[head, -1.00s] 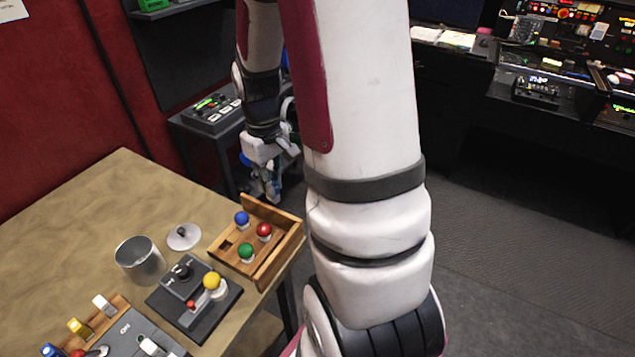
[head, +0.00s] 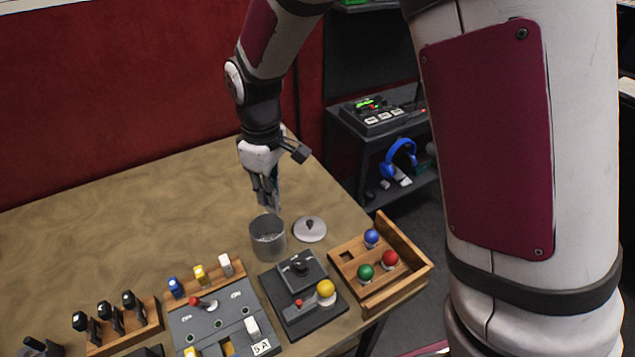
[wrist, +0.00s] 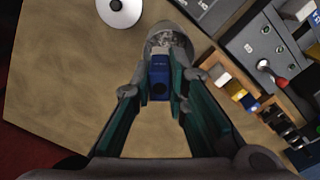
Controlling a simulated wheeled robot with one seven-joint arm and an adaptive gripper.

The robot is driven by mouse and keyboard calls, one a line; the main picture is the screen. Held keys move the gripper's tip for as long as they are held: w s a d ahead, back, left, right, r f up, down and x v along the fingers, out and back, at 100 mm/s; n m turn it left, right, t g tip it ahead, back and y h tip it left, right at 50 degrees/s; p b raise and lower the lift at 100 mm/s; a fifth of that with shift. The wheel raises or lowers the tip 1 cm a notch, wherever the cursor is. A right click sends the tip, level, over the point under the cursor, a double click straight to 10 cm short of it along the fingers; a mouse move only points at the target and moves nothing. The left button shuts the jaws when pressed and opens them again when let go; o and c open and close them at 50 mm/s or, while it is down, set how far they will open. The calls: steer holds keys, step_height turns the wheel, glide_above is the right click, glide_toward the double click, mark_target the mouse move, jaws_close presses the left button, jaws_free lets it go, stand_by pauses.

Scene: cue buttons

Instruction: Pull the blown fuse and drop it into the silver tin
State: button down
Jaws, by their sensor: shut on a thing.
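My gripper (head: 266,190) hangs above the table, just behind and above the silver tin (head: 267,240). In the wrist view my gripper (wrist: 160,85) is shut on a blue fuse (wrist: 159,78), held between the fingertips. The fuse is hard to make out in the head view. The open tin (wrist: 170,42) shows just beyond the fuse in the wrist view, with its rim partly hidden by the fuse and fingers. The grey fuse panel (head: 215,318) stands to the left of the tin, with a red-tipped lever and a white fuse (head: 252,328) beside a 5A label.
A wooden rack (head: 212,283) holds blue, yellow and white fuses behind the panel. A round knobbed lid (head: 310,230) lies right of the tin. A joystick box (head: 302,295) and a wooden button tray (head: 375,285) stand nearby. The table's back left is clear.

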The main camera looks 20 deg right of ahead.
step_height(320, 180, down, 6)
steer(key=a+b, duration=0.2)
steer(key=shift+n+b, duration=0.3)
stand_by(0.5)
steer(key=shift+f, duration=0.1)
steer(key=c, duration=1.5)
jaws_free()
steer(key=shift+r+p, duration=1.5)
steer(key=shift+r, duration=2.05)
